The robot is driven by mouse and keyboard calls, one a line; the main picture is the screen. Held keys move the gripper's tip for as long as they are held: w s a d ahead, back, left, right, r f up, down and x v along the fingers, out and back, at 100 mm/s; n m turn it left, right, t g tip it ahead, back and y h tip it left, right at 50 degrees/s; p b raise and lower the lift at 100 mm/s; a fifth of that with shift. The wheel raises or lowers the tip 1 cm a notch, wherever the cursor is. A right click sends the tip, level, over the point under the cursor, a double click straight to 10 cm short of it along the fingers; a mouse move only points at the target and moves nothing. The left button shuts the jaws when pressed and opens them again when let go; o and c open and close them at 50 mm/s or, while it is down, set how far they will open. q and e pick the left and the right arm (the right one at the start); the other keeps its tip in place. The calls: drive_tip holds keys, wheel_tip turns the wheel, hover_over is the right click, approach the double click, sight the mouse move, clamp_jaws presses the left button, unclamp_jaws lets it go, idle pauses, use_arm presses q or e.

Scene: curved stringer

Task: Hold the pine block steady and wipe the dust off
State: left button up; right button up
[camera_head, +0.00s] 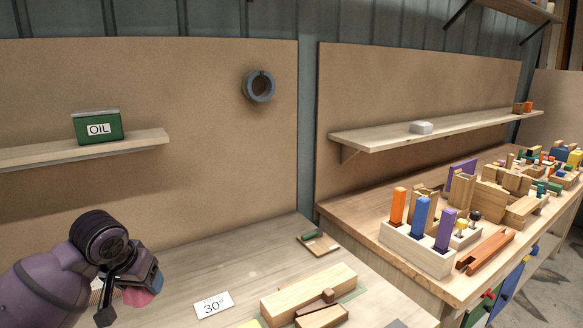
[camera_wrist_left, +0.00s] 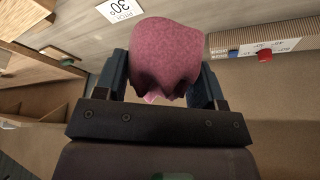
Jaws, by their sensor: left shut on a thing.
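My left gripper (camera_head: 140,284) is at the lower left of the head view, above the bench. It is shut on a pink cloth (camera_head: 140,297), which bulges between the fingers in the left wrist view (camera_wrist_left: 167,55). A long pale block, apparently the pine block (camera_head: 308,290), lies on the bench at lower centre, well to the right of the gripper and apart from it. A smaller wooden piece (camera_head: 322,317) with a dark knob is in front of it, cut off by the frame's edge. I cannot make out dust on the block. My right gripper is not in view.
A "30°" card (camera_head: 213,305) lies on the bench between my left gripper and the block. A small wooden tray (camera_head: 318,243) sits behind the block. A green oil tin (camera_head: 97,127) stands on the wall shelf. The right-hand bench holds a peg holder (camera_head: 415,250) and several coloured blocks.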

use_arm(q)
drive_tip(key=s+d+f, duration=0.4)
drive_tip(key=s+d, duration=0.4)
drive_tip(key=d, duration=0.1)
drive_tip(key=shift+s+d+f+n, duration=0.15)
drive_tip(key=shift+d+f+n, duration=0.15)
drive_tip(key=shift+d+f, duration=0.1)
